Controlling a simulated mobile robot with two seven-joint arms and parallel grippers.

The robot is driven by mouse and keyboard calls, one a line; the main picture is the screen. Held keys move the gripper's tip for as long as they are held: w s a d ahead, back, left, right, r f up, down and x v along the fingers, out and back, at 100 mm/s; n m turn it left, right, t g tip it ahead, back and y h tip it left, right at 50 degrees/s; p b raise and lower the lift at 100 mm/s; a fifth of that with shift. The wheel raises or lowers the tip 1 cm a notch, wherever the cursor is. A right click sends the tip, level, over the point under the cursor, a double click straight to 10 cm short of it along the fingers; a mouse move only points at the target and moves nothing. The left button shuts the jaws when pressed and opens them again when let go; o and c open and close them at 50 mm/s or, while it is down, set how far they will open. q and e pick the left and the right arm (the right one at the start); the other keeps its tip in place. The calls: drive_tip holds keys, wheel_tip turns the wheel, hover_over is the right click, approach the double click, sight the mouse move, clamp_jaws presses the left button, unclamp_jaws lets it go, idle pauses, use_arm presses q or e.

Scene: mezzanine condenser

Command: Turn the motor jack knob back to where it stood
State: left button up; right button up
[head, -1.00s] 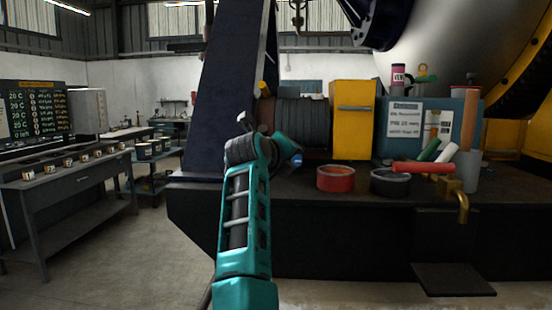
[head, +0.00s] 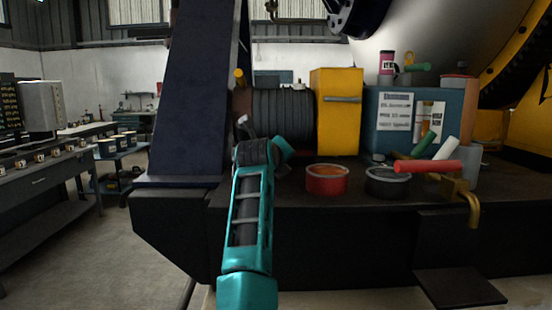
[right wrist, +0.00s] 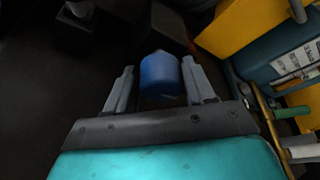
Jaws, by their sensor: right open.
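A blue cylindrical knob (right wrist: 161,77) shows in the right wrist view, between the two grey fingers of my right gripper (right wrist: 158,68). The fingers are spread, with a gap visible on the left of the knob; the right finger is very near it, and I cannot tell whether it touches. In the head view my teal right arm reaches toward the foot of the dark ribbed motor (head: 283,110); its wrist hides the knob and the fingers. My left gripper is in neither view.
A yellow box (head: 336,108) and a blue cabinet (head: 385,100) stand right of the motor. A navy column (head: 192,90) rises at left.

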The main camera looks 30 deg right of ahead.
drive_tip(key=shift+d, duration=0.1)
drive_tip(key=c, duration=0.7)
drive_tip(key=shift+m, duration=0.3)
